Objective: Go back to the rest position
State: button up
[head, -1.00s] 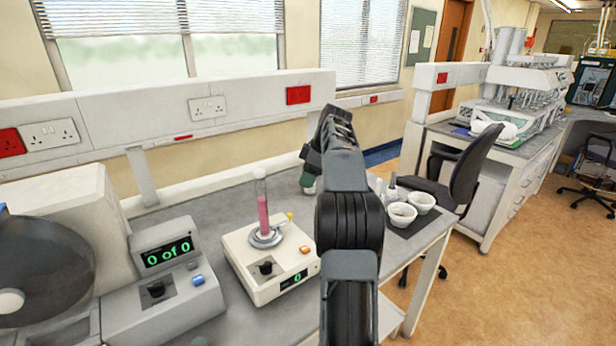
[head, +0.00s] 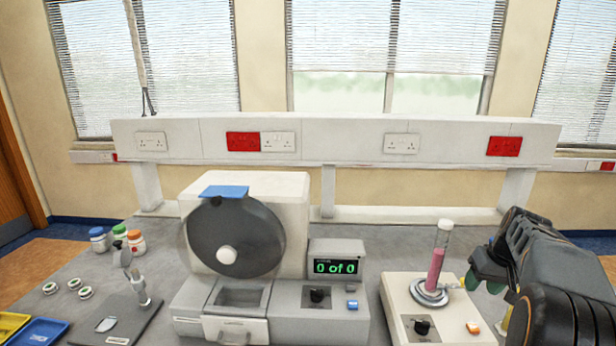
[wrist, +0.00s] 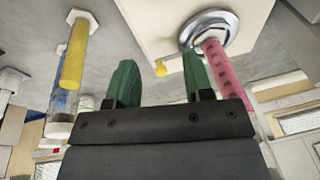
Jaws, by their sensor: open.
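My gripper (head: 486,272) is at the right edge of the head view, just right of a clear tube of pink liquid (head: 436,268). The tube stands upright on the round metal plate of a cream device (head: 400,300). In the wrist view my gripper's two green fingers (wrist: 160,80) are spread apart with nothing between them. The pink tube (wrist: 225,75) shows there beside the right finger; I cannot tell whether they touch. My own arm hides the bench's right part in the head view.
Small capped jars (head: 120,238), a stand (head: 137,290) and coloured trays (head: 35,335) are at left. A yellow-filled cylinder (wrist: 75,55) shows in the wrist view.

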jog(key=s+a+f+n, duration=0.1)
jog(key=s+a, duration=0.7)
jog(key=a, duration=0.4)
jog(key=s+a+f+t+h, duration=0.1)
jog(key=s+a+f, duration=0.1)
jog(key=s+a, duration=0.6)
jog(key=a, duration=0.4)
jog(key=shift+s+a+n+t, duration=0.25)
jog(key=shift+a+n+t, duration=0.05)
jog(key=shift+a+n, duration=0.1)
jog(key=shift+d, duration=0.15)
